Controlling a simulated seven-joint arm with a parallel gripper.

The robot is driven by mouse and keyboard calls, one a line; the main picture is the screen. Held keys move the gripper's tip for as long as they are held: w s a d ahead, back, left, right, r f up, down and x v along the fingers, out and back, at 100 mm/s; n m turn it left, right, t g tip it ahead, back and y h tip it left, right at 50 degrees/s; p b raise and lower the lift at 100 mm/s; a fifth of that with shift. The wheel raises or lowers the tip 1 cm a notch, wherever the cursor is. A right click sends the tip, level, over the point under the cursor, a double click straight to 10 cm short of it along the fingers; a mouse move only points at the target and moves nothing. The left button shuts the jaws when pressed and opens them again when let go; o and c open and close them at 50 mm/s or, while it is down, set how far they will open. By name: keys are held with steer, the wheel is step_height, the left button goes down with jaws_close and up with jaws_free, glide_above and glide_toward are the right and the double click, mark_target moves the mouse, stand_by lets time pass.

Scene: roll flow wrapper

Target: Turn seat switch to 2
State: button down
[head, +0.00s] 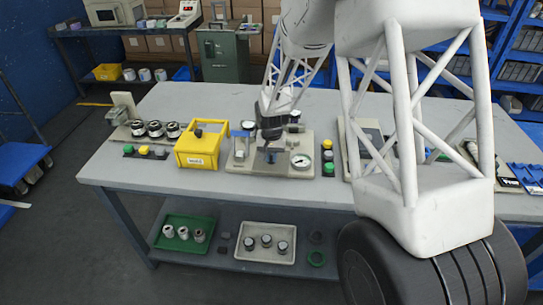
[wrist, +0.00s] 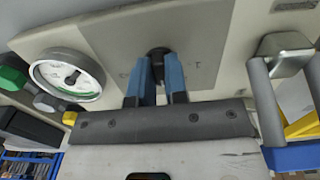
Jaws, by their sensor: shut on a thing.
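The seat switch is a small black knob (wrist: 158,52) on a grey plate (wrist: 205,60) of the beige panel. Faint marks beside it are too small to read, so its setting cannot be told. My gripper (wrist: 158,64) has its two blue fingers closed around the knob, one on each side. In the head view my gripper (head: 271,152) points down at the panel (head: 240,168) on the table, and my wrist hides the knob there.
A round gauge (wrist: 68,77) sits left of the knob in the wrist view, and a metal handle (wrist: 284,55) stands to the right. In the head view a yellow box (head: 198,152) is left of the panel, and several buttons (head: 328,157) are right of it.

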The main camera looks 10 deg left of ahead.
steer(key=shift+d+n, duration=0.1)
steer(key=shift+n, duration=3.2)
steer(key=c, duration=1.1)
jaws_free()
steer(key=shift+c, duration=0.2)
steer(key=shift+r, duration=0.15)
steer(key=shift+r, duration=3.8)
